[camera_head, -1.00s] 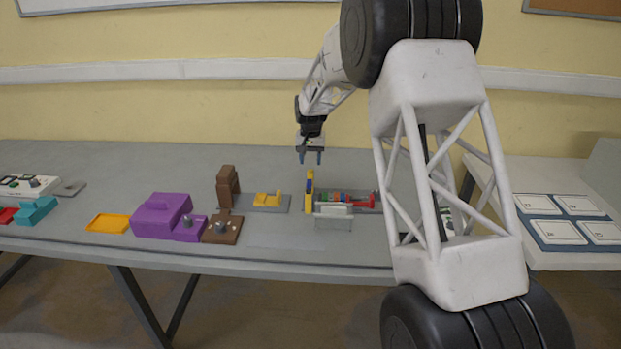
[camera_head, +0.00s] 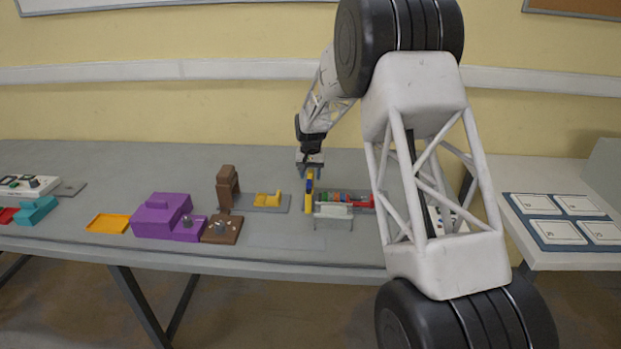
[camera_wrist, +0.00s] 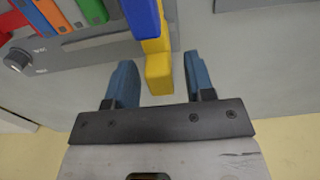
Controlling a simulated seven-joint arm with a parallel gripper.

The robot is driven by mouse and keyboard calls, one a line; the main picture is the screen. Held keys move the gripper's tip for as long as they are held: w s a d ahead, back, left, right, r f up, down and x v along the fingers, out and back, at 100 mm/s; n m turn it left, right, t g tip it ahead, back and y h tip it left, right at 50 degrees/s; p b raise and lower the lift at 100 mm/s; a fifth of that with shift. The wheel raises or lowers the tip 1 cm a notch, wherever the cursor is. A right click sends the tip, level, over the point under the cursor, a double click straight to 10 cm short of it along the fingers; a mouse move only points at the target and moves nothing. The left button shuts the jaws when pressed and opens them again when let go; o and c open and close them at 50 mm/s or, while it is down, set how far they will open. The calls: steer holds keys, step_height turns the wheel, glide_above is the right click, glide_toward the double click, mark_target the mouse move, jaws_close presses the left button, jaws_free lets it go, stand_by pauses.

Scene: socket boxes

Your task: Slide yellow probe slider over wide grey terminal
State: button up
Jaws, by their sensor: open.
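The yellow probe slider (camera_head: 309,188) stands upright at the left end of a row of coloured blocks. It has a blue part on it and also shows in the wrist view (camera_wrist: 159,72). My gripper (camera_head: 309,174) is at the slider's top. In the wrist view my gripper (camera_wrist: 160,62) is open, with one blue finger on each side of the yellow end and visible gaps to both. I cannot clearly pick out the wide grey terminal; the coloured blocks (camera_wrist: 55,14) stand in a grey base, partly cut off by the frame edge.
A clear-looking stand (camera_head: 333,211) is in front of the coloured row. A yellow block on a grey plate (camera_head: 268,200), a brown fixture (camera_head: 227,187) and a purple box (camera_head: 162,216) lie to the left. The wrist view shows a dark knob (camera_wrist: 17,58) on the grey base.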

steer(key=shift+f, duration=0.8)
jaws_close()
